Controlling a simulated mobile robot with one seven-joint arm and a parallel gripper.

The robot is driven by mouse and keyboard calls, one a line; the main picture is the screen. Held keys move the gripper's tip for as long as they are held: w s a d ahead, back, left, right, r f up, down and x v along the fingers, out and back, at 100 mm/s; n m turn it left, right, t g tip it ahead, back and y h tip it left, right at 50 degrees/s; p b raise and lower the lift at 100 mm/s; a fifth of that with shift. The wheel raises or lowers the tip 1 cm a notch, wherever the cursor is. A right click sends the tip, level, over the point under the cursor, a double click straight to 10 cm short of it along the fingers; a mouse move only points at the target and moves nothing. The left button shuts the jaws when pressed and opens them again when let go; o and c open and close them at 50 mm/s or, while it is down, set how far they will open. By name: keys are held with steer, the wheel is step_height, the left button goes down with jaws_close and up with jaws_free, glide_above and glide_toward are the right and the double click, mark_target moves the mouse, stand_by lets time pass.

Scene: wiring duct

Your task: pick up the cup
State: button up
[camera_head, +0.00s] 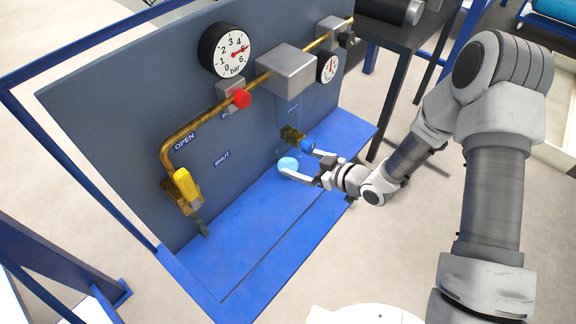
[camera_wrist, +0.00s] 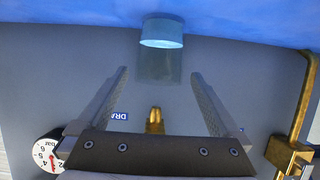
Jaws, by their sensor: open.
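The cup (camera_head: 288,163) shows as a small light-blue round shape on the blue ledge at the foot of the panel. In the wrist view, which appears upside down, the cup (camera_wrist: 161,62) is see-through with a light-blue part near the ledge. My gripper (camera_head: 298,161) is open and empty, low by the ledge, reaching in from the right. In the wrist view its two fingers (camera_wrist: 160,75) point toward the cup, which lies just beyond the tips and roughly centred between them. I cannot tell whether a finger touches it.
A brass pipe with a yellow handle (camera_head: 186,184), red knob (camera_head: 242,98) and gauge (camera_head: 227,50) is on the panel. The left of the ledge (camera_head: 245,235) is clear.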

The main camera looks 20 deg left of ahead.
mark_target(280, 155)
steer(key=b+x, duration=0.1)
steer(key=x, duration=0.4)
steer(key=shift+a, duration=0.15)
steer(key=c, duration=1.3)
steer(key=shift+r, duration=0.15)
